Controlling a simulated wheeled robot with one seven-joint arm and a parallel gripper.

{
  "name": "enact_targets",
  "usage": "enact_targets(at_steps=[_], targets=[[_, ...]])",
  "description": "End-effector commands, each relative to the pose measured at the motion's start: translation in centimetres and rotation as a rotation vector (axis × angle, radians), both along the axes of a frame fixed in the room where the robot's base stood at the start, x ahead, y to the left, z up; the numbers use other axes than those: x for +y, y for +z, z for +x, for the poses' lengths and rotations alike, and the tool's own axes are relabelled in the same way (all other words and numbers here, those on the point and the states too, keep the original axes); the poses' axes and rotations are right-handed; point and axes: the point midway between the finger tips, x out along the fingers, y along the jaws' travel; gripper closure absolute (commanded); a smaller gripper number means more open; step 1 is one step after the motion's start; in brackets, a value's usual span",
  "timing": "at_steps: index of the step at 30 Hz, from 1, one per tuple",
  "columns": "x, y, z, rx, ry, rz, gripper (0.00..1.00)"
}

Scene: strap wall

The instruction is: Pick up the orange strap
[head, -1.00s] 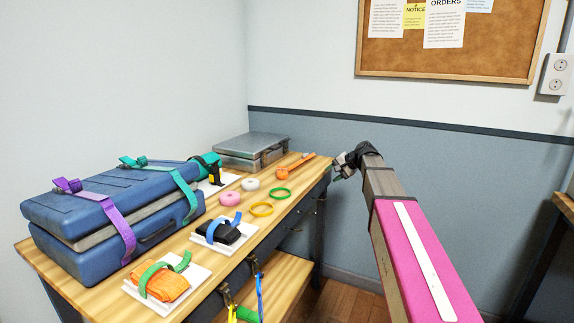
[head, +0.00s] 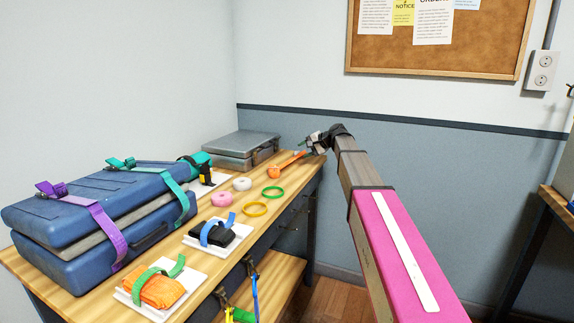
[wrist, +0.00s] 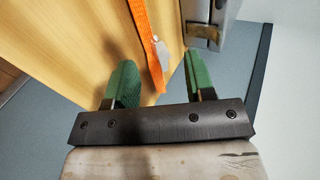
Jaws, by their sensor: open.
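The orange strap (head: 288,164) lies at the far end of the wooden workbench, near its right edge. In the wrist view the orange strap (wrist: 146,38) runs lengthwise, with a metal end piece between my two green fingertips. My gripper (head: 316,142) is at the far right corner of the bench, close to the strap's far end. In the wrist view my gripper (wrist: 160,66) is open, with the fingers on either side of the strap and visible space between. I cannot tell how high the fingers are above it.
Green (head: 273,192) and yellow (head: 254,209) rings and pink (head: 222,199) and white rolls lie nearer. A strapped blue case (head: 95,215) fills the left side. Trays with strapped bundles, one orange (head: 162,290), sit in front.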

Motion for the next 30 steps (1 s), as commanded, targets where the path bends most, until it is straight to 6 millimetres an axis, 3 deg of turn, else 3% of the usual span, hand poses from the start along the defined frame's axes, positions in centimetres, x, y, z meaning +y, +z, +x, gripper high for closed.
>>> enact_targets(at_steps=[8, 16, 17, 21, 30], targets=[[2.9, -2.1, 1.6, 0.001, 0.001, -0.001, 0.51], [3.2, -2.3, 1.7, 0.0, 0.0, 0.0, 0.51], [3.2, -2.3, 1.7, 0.0, 0.0, 0.0, 0.57], [3.2, -2.3, 1.7, 0.0, 0.0, -0.001, 1.0], [3.2, -2.3, 1.7, 0.0, 0.0, 0.0, 1.0]])
